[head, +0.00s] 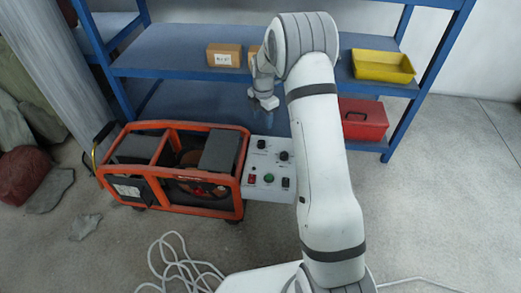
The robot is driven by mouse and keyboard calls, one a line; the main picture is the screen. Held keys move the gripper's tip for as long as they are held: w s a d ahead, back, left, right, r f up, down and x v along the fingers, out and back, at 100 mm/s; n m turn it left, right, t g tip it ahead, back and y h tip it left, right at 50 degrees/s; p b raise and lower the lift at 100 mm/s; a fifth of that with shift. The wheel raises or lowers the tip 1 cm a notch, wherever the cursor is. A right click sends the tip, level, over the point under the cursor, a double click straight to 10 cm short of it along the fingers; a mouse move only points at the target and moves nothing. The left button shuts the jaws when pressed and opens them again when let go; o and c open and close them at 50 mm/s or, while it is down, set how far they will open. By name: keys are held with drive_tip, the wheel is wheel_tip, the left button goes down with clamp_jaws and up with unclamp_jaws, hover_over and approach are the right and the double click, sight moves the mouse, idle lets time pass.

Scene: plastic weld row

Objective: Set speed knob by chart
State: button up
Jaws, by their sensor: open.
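A light grey control panel (268,196) stands against the right side of an orange-framed machine (190,209). Two black knobs sit on its upper part, a left knob (261,144) and a right knob (284,156). Below them are a red switch (252,180), a green button (269,178) and a dark switch (286,183). The labels and knob pointers are too small to read. My gripper (266,104) is open and empty, in the air above and behind the panel, touching nothing. I cannot make out a speed chart.
A blue shelf (185,57) stands behind, with cardboard boxes (224,55), a yellow bin (383,66) and a red toolbox (362,119). A white cable (178,262) lies coiled on the floor in front. Rocks (25,175) lie at left. The floor at right is clear.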

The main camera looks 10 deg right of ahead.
drive_tip(key=n+b, duration=0.1)
drive_tip(key=n, duration=0.1)
hover_over(262, 142)
wheel_tip(262, 142, down, 6)
drive_tip(key=shift+r, duration=0.1)
wheel_tip(262, 142, down, 8)
drive_tip(key=b, duration=0.2)
drive_tip(key=shift+r+b, duration=0.2)
drive_tip(key=shift+b, duration=0.15)
drive_tip(key=shift+c, duration=0.4)
drive_tip(key=c, duration=0.9)
